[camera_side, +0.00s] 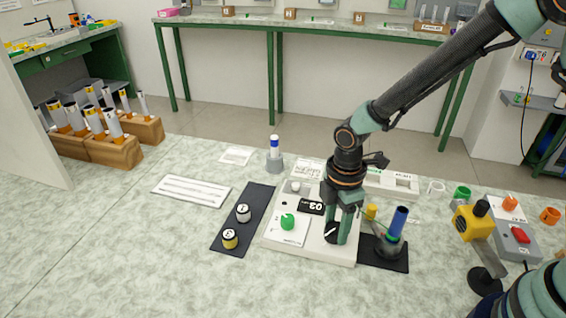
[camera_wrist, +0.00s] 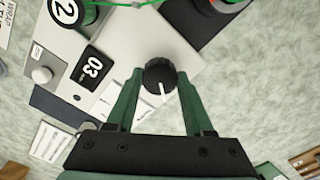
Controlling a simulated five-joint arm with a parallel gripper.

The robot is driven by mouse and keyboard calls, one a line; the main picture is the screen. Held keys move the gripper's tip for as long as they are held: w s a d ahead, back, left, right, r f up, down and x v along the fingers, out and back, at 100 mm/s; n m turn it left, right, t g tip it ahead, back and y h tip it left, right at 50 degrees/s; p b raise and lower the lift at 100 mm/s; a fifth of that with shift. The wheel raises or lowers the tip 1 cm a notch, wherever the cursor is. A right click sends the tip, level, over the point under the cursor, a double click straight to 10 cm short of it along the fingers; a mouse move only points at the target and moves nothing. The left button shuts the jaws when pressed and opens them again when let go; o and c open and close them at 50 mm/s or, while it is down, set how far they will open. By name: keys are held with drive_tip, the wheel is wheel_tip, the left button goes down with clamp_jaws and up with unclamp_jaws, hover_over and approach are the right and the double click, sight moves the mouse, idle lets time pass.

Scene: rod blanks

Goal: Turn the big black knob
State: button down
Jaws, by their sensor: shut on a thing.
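The big black knob (camera_wrist: 160,75) is a ribbed round cap with a white pointer line, on a white panel (camera_side: 275,240). In the side view the knob (camera_side: 331,232) is partly hidden by my fingers. My gripper (camera_wrist: 160,76) points down over the panel's front right part, its two green fingers on either side of the knob and shut on it. In the side view my gripper (camera_side: 340,238) is low at the panel. In the wrist view the pointer line runs toward the gripper's palm, slightly right.
The panel also bears a green knob (camera_side: 288,222), a display reading 03 (camera_side: 311,206) and a small white knob (camera_side: 295,187). A dark mat (camera_side: 240,222) with two numbered pieces lies to the left. A blue-topped rod (camera_side: 398,221) stands in a holder close to the right.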

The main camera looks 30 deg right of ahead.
sight(336, 228)
drive_tip(key=shift+n, duration=0.5)
drive_tip(key=shift+c, duration=1.4)
unclamp_jaws()
wheel_tip(336, 228, up, 12)
drive_tip(key=s+d+r+m+t, duration=0.2)
drive_tip(key=s+d+r+m, duration=0.1)
drive_tip(key=d+m, duration=0.4)
drive_tip(key=s+d+r+m+t, duration=0.3)
drive_tip(key=d+r+m, duration=0.2)
drive_tip(key=m, duration=0.5)
drive_tip(key=shift+d+r+t, duration=0.3)
drive_tip(key=shift+d+r, duration=0.05)
drive_tip(key=shift+d, duration=0.55)
